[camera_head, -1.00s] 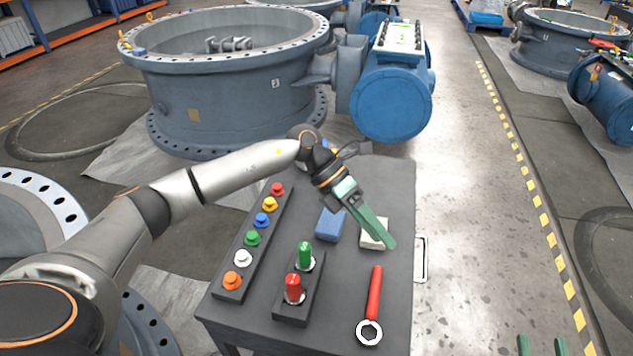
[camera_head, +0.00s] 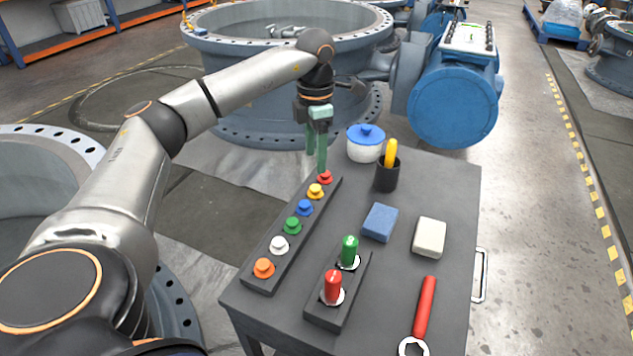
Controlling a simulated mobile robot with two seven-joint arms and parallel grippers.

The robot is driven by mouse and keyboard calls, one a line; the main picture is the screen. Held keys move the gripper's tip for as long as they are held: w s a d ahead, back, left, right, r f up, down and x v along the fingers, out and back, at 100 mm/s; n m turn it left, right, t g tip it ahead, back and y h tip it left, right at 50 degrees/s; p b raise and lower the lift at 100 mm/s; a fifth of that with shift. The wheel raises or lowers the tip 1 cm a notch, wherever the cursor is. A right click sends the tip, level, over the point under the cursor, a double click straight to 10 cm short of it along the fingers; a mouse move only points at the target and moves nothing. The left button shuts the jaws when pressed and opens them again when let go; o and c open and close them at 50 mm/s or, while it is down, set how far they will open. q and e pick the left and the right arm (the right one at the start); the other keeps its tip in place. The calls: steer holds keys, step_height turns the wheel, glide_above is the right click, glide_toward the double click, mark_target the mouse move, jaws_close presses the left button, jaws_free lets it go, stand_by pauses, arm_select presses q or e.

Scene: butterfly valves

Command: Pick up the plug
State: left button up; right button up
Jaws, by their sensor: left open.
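Several coloured plug-like pieces stand in a row on a dark strip (camera_head: 262,279): red (camera_head: 325,178), yellow (camera_head: 315,191), blue (camera_head: 305,207), green (camera_head: 292,223), white (camera_head: 279,245) and orange (camera_head: 263,268). A green cylinder (camera_head: 349,251) and a red cylinder (camera_head: 333,286) stand upright in a dark block (camera_head: 324,315). Which piece is the plug is not clear. My left gripper (camera_head: 316,160) points down, open, with its green fingers at the strip's far end, close to the red piece. Contact cannot be told. My right gripper is out of view.
On the dark table (camera_head: 395,290) are a blue block (camera_head: 380,223), a pale block (camera_head: 429,237), a red-handled wrench (camera_head: 424,310), a black cup (camera_head: 387,178) with a yellow item, and a white pot (camera_head: 365,148) with a blue lid. Large valves stand behind.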

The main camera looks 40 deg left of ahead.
mark_target(315, 187)
arm_select(q)
step_height(315, 187, down, 3)
steer(key=shift+f+b, duration=0.15)
steer(key=shift+b, duration=0.25)
step_height(315, 187, down, 5)
steer(key=shift+s+f+b, duration=0.1)
steer(key=shift+b, duration=0.95)
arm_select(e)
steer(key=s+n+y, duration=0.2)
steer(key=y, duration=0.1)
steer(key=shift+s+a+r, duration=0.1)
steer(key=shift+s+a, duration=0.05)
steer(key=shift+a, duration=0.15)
arm_select(q)
steer(key=shift+c, duration=0.3)
jaws_close()
